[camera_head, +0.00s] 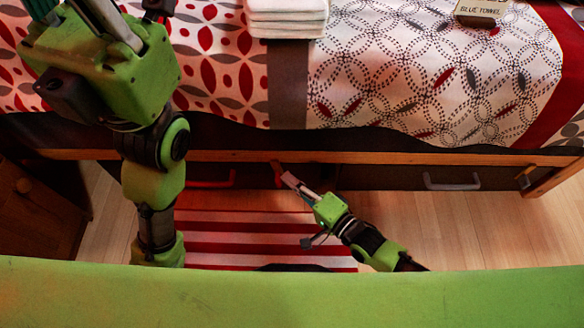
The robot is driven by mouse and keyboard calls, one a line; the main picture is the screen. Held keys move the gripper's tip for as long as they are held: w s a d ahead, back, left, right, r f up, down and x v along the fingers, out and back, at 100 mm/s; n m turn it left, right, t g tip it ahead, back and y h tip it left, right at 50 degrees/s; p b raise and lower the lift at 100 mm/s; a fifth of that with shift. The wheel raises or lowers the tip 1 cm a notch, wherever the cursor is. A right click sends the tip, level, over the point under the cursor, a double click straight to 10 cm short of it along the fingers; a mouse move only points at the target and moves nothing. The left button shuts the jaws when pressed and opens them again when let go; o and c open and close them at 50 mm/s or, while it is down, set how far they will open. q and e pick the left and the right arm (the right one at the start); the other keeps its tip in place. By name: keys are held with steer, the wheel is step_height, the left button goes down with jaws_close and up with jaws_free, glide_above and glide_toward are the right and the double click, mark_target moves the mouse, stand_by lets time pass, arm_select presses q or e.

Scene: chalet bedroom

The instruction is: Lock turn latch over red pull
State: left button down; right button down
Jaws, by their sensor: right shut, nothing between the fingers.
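A red pull (213,183) sits on the dark drawer front under the bed, partly behind my left forearm. A small reddish-brown piece (277,172), which looks like the turn latch, stands upright at the wooden rail right of the pull. My right gripper (287,179) is shut and empty, with its tip close beside this piece. I cannot tell whether they touch. My left arm (104,75) rises over the bed at the upper left. Its fingers are beyond the top edge.
A grey pull (452,185) and another small latch (525,177) are further right. Folded white towels (286,18) and a labelled box (482,11) lie on the bed. A wooden cabinet (40,215) stands left. A red striped rug (260,228) covers part of the floor.

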step_height(320, 180, up, 6)
steer(key=shift+r, duration=0.25)
stand_by(0.5)
